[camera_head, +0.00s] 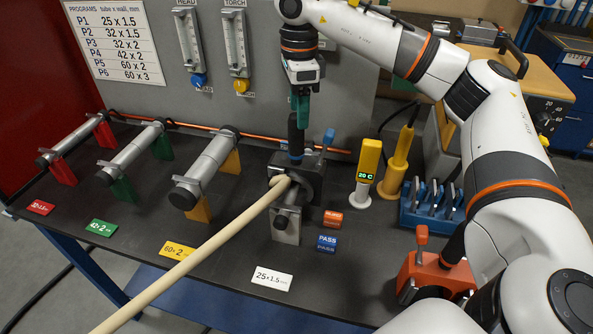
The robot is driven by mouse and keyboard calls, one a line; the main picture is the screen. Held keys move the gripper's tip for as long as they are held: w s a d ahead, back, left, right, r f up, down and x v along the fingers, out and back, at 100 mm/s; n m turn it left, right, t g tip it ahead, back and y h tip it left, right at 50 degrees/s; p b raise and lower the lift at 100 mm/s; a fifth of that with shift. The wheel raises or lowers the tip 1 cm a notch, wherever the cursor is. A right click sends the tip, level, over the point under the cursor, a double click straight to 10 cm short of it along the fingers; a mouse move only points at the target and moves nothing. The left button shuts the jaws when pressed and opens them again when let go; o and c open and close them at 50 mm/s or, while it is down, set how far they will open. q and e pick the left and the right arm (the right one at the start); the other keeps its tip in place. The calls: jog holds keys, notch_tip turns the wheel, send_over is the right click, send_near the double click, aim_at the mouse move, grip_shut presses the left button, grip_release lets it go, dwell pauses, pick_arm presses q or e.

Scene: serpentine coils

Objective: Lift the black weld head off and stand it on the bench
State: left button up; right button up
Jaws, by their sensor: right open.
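The black weld head (313,177) sits clamped around the tube on a metal stand (286,226) at the bench's right-middle. Its dark upright handle (296,138) rises from the top, with a blue lever (328,138) beside it. A beige hose (205,250) runs from it to the lower left. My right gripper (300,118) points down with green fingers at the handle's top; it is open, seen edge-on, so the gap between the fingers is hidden. The dark bench (345,285) lies under everything. My left gripper is not in view.
Red, green and yellow tube stands (207,170) occupy the left. A temperature gauge (367,170), yellow torch (398,160), blue rack (430,203) and orange clamp tool (436,272) stand right. Orange and blue PASS (327,243) blocks lie near the stand. Bench front is mostly clear.

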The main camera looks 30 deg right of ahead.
aim_at(296, 128)
jog(key=shift+w+d+f, duration=0.1)
jog(key=shift+w+f, duration=0.05)
jog(key=shift+f, duration=0.25)
jog(key=f+p, duration=0.1)
jog(key=f, duration=0.1)
jog(key=a+f+p, duration=0.1)
jog(key=f, duration=0.1)
jog(key=shift+d+f, duration=0.15)
jog(key=shift+f, duration=0.35)
jog(key=shift+c, duration=0.4)
grip_shut()
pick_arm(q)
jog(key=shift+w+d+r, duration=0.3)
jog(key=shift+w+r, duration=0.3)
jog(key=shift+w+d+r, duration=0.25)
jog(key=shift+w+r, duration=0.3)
pick_arm(e)
jog(key=shift+r, duration=0.25)
